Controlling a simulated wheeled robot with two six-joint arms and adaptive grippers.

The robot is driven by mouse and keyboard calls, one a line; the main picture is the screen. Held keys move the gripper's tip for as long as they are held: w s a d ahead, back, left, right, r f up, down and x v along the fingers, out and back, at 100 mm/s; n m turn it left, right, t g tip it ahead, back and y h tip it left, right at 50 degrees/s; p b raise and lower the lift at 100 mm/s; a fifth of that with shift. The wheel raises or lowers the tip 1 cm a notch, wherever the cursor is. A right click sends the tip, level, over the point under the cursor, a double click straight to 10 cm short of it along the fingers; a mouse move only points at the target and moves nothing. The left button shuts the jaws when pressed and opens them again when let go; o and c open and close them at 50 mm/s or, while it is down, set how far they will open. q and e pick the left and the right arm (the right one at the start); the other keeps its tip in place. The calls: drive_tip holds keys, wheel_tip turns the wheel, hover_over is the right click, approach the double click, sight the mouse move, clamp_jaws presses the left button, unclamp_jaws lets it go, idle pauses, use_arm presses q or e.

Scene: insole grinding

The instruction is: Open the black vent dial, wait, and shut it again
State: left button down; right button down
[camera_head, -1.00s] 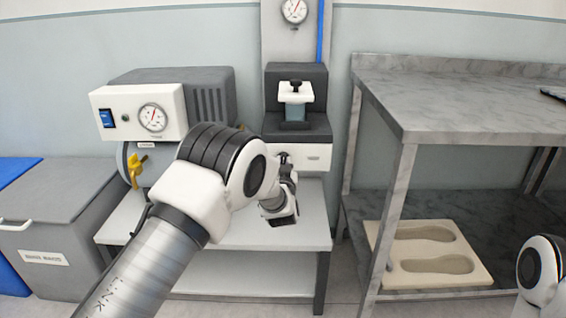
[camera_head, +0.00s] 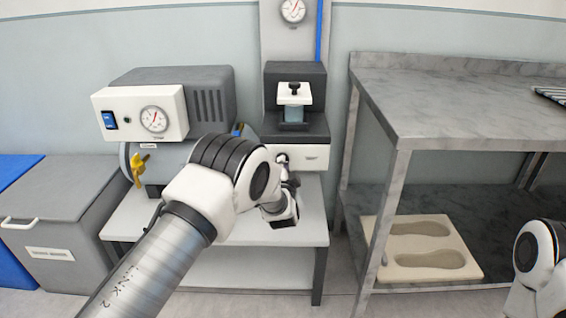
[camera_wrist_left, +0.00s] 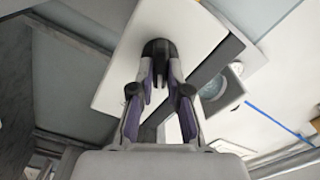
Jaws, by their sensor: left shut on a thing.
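The black vent dial (camera_wrist_left: 158,47) sits on a white front face in the left wrist view. My left gripper (camera_wrist_left: 160,70) is shut on it, with one finger on each side. In the head view the left gripper (camera_head: 285,180) is at the front of the black and white machine (camera_head: 307,158), below its upper part. The wrist and arm hide much of the contact there. How far the dial is turned cannot be told. Only part of my right arm shows at the lower right edge, and its gripper is out of view.
A grey unit with a gauge (camera_head: 153,119) and yellow valve (camera_head: 140,168) stands left on the light table (camera_head: 245,233). A grey bin (camera_head: 50,205) is further left. A metal bench (camera_head: 460,115) stands right, with an insole mould (camera_head: 385,262) on its lower shelf.

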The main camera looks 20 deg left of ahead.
use_arm(q)
drive_tip(key=m+p, duration=0.1)
drive_tip(key=m, duration=0.5)
drive_tip(key=shift+f, duration=0.1)
idle(0.4)
drive_tip(key=c, duration=1.1)
unclamp_jaws()
drive_tip(key=shift+c, duration=0.2)
drive_tip(key=v, duration=1.2)
